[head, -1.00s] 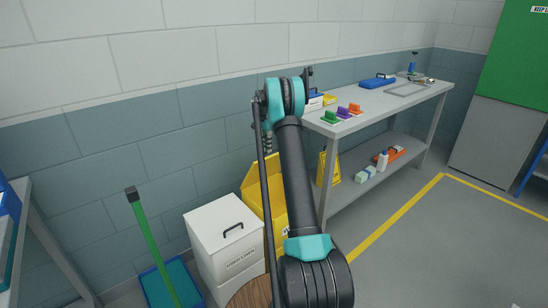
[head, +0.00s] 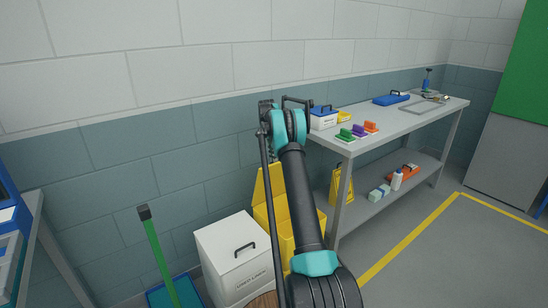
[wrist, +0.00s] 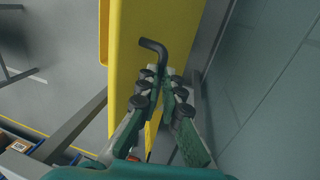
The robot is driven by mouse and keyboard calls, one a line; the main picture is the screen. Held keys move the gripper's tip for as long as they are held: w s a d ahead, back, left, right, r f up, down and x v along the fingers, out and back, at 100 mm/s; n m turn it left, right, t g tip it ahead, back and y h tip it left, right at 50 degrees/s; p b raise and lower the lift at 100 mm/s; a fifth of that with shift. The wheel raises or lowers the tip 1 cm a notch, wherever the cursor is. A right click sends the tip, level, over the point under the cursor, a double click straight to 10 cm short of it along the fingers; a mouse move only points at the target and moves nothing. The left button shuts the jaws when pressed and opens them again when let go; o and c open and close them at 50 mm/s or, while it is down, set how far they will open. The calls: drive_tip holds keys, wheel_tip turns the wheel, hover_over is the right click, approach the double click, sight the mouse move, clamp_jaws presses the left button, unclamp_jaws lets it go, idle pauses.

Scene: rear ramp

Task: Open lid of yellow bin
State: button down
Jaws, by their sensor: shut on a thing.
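The yellow bin (head: 309,226) stands against the wall, partly hidden behind my arm in the head view. Its yellow lid (head: 266,207) is raised and stands steeply above the bin's left side. In the wrist view the lid (wrist: 178,30) shows as a broad yellow panel with a black bent handle (wrist: 152,46). My gripper (wrist: 161,80) is shut on this handle, with its dark pads close around the handle's near end. The gripper is hidden behind my arm in the head view.
A white lidded bin (head: 229,272) stands close left of the yellow bin. A grey table (head: 400,121) with small items is on the right, with a yellow floor sign (head: 342,187) by its leg. A green-handled tool (head: 160,255) is at left. Open floor lies right.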

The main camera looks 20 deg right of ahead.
drive_tip(key=shift+w+a+f, duration=0.25)
drive_tip(key=shift+a+f, duration=0.15)
drive_tip(key=shift+f, duration=0.35)
drive_tip(key=c, duration=1.6)
unclamp_jaws()
drive_tip(key=shift+w+d+f, duration=0.1)
drive_tip(key=shift+w+f, duration=0.1)
drive_tip(key=shift+f, duration=0.05)
drive_tip(key=shift+d+r, duration=0.1)
drive_tip(key=v, duration=1.1)
drive_tip(key=shift+r, duration=0.4)
